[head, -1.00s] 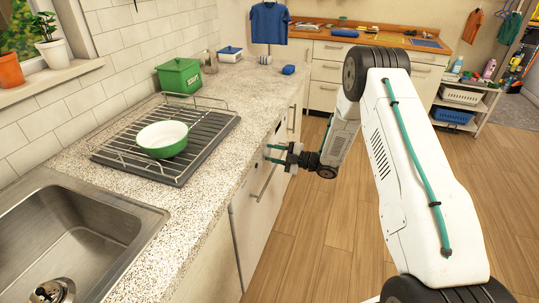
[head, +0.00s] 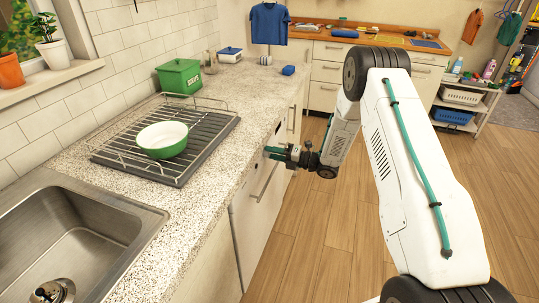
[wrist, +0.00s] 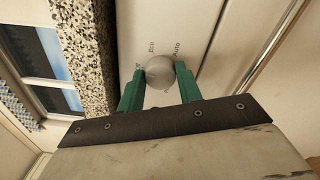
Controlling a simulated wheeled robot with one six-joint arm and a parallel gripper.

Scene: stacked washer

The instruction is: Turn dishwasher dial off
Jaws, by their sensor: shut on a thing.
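The dishwasher dial (wrist: 160,72) is a round, pale grey knob on the white control panel (wrist: 199,37), seen in the wrist view. Small labels around it look like "Eco" and "Auto"; others are too small or covered. My gripper (wrist: 161,77) has its two green fingers shut on the dial from both sides. The dial's pointer mark is not clear. In the head view, my gripper (head: 274,152) is at the upper front of the white dishwasher (head: 258,198), just below the counter edge, and the dial is hidden there.
The speckled counter (head: 222,150) overhangs beside my gripper. A long handle (head: 266,180) runs along the dishwasher front. The wooden floor (head: 310,245) is clear.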

